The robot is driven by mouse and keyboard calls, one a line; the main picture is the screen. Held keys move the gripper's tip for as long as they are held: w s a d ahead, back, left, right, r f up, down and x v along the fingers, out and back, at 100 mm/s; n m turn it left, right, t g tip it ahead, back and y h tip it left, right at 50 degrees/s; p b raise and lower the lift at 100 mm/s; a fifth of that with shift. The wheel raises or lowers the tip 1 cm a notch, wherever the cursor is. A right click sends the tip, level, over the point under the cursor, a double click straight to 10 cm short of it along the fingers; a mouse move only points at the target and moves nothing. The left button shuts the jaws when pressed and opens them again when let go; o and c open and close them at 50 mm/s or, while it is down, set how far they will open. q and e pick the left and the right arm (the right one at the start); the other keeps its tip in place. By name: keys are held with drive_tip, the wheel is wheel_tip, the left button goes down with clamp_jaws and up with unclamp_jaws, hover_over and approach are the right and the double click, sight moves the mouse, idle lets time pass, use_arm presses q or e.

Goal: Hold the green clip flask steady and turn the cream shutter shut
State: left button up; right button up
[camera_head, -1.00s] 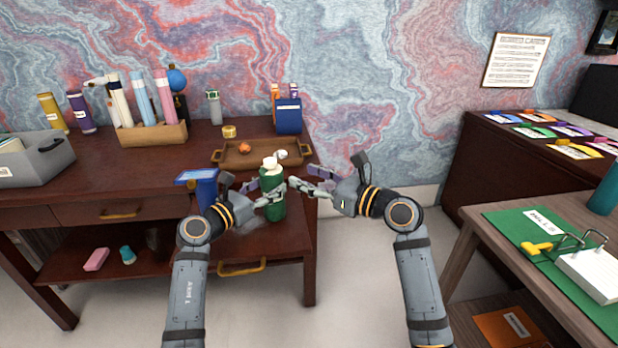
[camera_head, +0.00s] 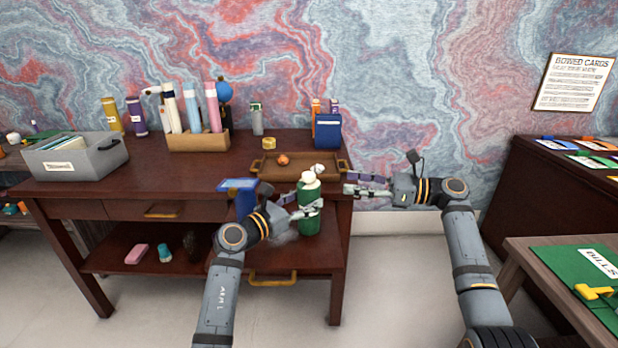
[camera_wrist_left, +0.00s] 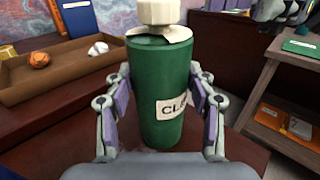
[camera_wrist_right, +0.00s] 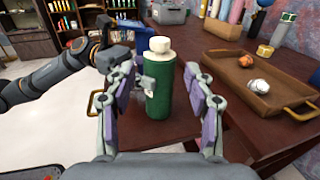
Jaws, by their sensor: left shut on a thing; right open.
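The green clip flask (camera_head: 311,222) stands upright at the right front of the dark desk. My left gripper (camera_wrist_left: 160,108) is shut on the flask body, one finger on each side. My right gripper (camera_head: 352,189) is open and empty to the right of the flask, apart from it. In the right wrist view the flask (camera_wrist_right: 162,95) appears between its spread fingers.
A brown tray (camera_head: 262,171) with an orange ball and a crumpled white piece lies behind the flask. A blue object (camera_head: 244,200) stands left of it. A blue box (camera_head: 328,132) is at the back. Open floor lies right of the desk.

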sight(308, 174)
drive_tip(key=x, duration=1.2)
clamp_jaws()
